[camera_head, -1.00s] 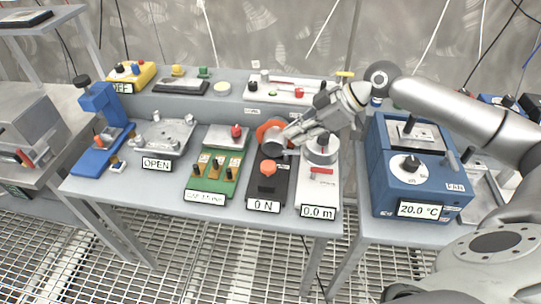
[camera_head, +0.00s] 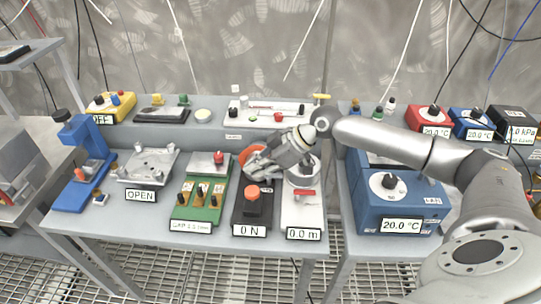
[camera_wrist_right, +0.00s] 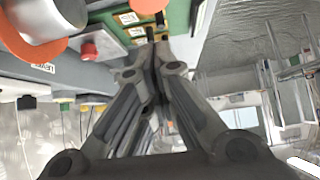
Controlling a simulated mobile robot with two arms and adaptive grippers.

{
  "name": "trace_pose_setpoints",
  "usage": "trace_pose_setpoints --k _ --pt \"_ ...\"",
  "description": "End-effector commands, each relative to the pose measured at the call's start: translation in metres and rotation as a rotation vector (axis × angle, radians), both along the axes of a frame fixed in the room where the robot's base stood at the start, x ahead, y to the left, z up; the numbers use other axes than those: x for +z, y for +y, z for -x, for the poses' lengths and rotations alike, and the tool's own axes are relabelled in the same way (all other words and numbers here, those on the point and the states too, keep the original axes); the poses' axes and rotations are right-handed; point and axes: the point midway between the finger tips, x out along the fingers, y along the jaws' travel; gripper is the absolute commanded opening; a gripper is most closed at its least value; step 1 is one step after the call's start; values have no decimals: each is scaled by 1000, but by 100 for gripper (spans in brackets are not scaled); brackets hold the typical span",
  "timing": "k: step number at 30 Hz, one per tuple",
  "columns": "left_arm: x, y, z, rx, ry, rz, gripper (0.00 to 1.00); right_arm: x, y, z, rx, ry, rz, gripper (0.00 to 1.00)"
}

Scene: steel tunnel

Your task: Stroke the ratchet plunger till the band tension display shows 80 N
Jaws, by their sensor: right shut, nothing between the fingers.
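The ratchet unit is a narrow black base (camera_head: 241,217) with an orange-topped plunger (camera_head: 252,194) standing upright near its front. Its band tension display (camera_head: 249,231) reads 0 N. An orange-rimmed spool (camera_head: 249,154) sits at its back, partly hidden by my right gripper. My right gripper (camera_head: 250,174) is shut and empty, just behind the plunger, in front of the spool. In the right wrist view the shut fingers (camera_wrist_right: 155,48) point towards an orange cap (camera_wrist_right: 148,5) at the top edge; I cannot tell whether they touch it. My left gripper is not in view.
A green board (camera_head: 203,190) with several black knobs stands left of the unit. A white unit (camera_head: 303,215) reading 0.0 m stands close on its right. A blue box (camera_head: 400,208) reading 20.0 °C lies under my right arm's reach. Space above the front table edge is free.

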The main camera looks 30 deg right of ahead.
Motion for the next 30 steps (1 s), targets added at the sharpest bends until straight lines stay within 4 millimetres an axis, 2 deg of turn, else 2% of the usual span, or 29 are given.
trace_pose_setpoints --k 2,9,15,24,30 --pt "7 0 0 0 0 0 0 -9 11 -7 1 2 -2 0" --pt "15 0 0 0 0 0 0 -44 9 -6 -2 3 1 0" --pt "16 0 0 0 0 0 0 -52 9 -7 -1 0 0 0" --pt "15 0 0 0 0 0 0 -53 9 -6 -1 1 0 0" --pt "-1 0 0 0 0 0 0 -72 10 -6 0 3 0 0"
